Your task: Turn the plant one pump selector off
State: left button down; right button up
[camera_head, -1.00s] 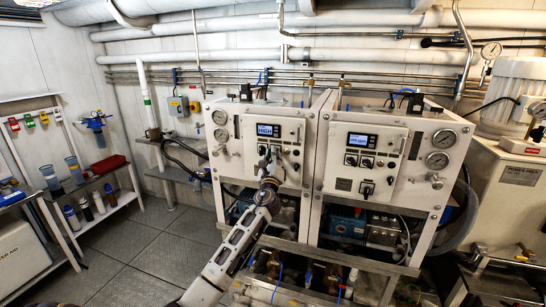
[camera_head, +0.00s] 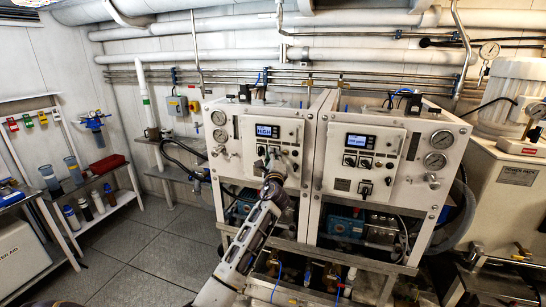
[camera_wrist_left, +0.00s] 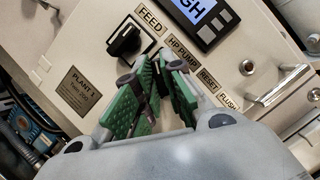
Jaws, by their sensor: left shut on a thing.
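The plant one panel (camera_head: 247,150) is on the left white cabinet in the head view, with a lit blue display. My left gripper (camera_head: 268,158) reaches its selector row. In the left wrist view, the green-padded fingers (camera_wrist_left: 160,72) are closed just under the HP PUMP label (camera_wrist_left: 184,53), on the pump selector, which they almost wholly hide. Its knob angle cannot be read. The black FEED selector (camera_wrist_left: 125,44) is beside the fingers, clear of them. A PLANT 1 plate (camera_wrist_left: 80,90) is to the left. My right gripper is not in view.
The similar plant two panel (camera_head: 340,170) stands to the right. Floor at the left (camera_head: 150,250) is clear.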

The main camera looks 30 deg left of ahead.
pick_arm(q)
jog(key=c, duration=1.5)
grip_release()
jog(key=shift+v, duration=6.05)
jog(key=shift+w+r+n, duration=0.1)
jog(key=shift+n, duration=0.3)
